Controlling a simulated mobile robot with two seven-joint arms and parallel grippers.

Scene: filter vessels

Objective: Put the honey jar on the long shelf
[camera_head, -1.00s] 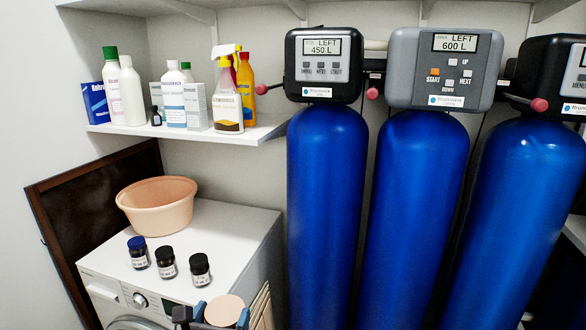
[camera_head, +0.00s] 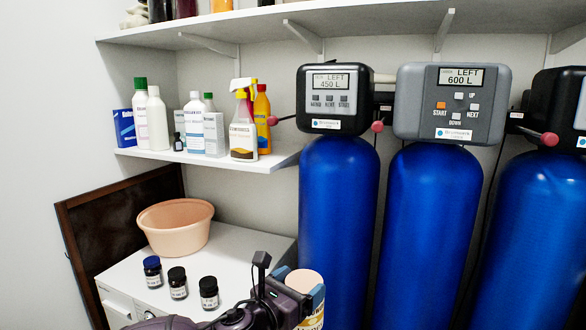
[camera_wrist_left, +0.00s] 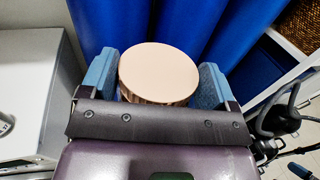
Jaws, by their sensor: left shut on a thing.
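The honey jar (camera_head: 306,281) has a round beige lid and a pale label. It is at the bottom of the head view, in front of the left blue tank. My left gripper (camera_head: 297,290) is shut on it, with a blue finger on each side. In the left wrist view the jar's lid (camera_wrist_left: 158,72) shows between the fingers, and most of its body is hidden. The long shelf (camera_head: 360,27) is the white upper board running across the top of the head view. My right gripper is out of view.
A short lower shelf (camera_head: 205,158) holds several bottles and boxes. The washing machine (camera_head: 235,252) bears a pink basin (camera_head: 175,228) and several small dark jars. Tall blue tanks (camera_head: 338,220) with control heads (camera_head: 335,98) stand below the long shelf. Items stand at its left end.

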